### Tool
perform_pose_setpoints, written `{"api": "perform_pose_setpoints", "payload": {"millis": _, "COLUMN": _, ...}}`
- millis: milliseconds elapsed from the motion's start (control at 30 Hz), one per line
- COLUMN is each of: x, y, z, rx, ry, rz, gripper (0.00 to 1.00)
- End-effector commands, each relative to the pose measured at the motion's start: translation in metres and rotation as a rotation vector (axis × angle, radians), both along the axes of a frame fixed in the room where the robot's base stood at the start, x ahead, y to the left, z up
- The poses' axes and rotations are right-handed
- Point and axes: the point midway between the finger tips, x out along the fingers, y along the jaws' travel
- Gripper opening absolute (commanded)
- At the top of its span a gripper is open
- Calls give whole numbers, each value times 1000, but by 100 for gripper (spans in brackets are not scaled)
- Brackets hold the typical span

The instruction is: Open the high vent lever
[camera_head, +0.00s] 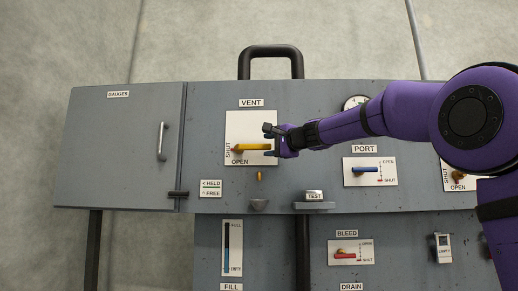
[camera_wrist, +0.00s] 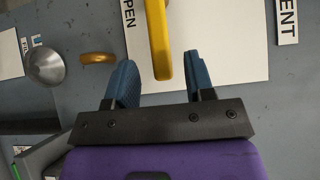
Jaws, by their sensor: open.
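The yellow vent lever (camera_head: 252,147) lies roughly level on a white plate (camera_head: 240,122) under the VENT label, with SHUT marked at its left and OPEN below it. My gripper (camera_head: 269,141) is at the lever's right end, coming in from the right. In the wrist view, the gripper (camera_wrist: 161,74) is open. The lever's free end (camera_wrist: 161,45) reaches toward the gap between its blue fingertips, with space on both sides. I cannot tell whether the end is fully between the fingers. The right edge of the plate is partly hidden by the gripper.
Below the plate are a small yellow piece (camera_head: 260,176), a grey cone-shaped knob (camera_head: 259,205) and a TEST box (camera_head: 314,196). The blue PORT lever (camera_head: 366,170) is to the right, beneath my arm. A closed GAUGES door (camera_head: 120,148) is at left.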

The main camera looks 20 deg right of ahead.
Motion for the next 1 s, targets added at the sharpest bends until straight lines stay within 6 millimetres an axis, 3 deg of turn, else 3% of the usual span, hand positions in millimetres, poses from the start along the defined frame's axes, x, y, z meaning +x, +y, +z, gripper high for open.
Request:
{"api": "perform_pose_setpoints", "payload": {"millis": 300, "x": 37, "y": 20, "z": 0, "rx": -2, "ry": -1, "rz": 3, "gripper": 49}}
{"api": "perform_pose_setpoints", "payload": {"millis": 733, "x": 44, "y": 23, "z": 0, "rx": -1, "ry": 0, "rz": 1, "gripper": 49}}
{"api": "perform_pose_setpoints", "payload": {"millis": 933, "x": 44, "y": 23, "z": 0, "rx": -1, "ry": 0, "rz": 1, "gripper": 5}}
{"api": "perform_pose_setpoints", "payload": {"millis": 1000, "x": 44, "y": 23, "z": 0, "rx": -1, "ry": 0, "rz": 1, "gripper": 0}}
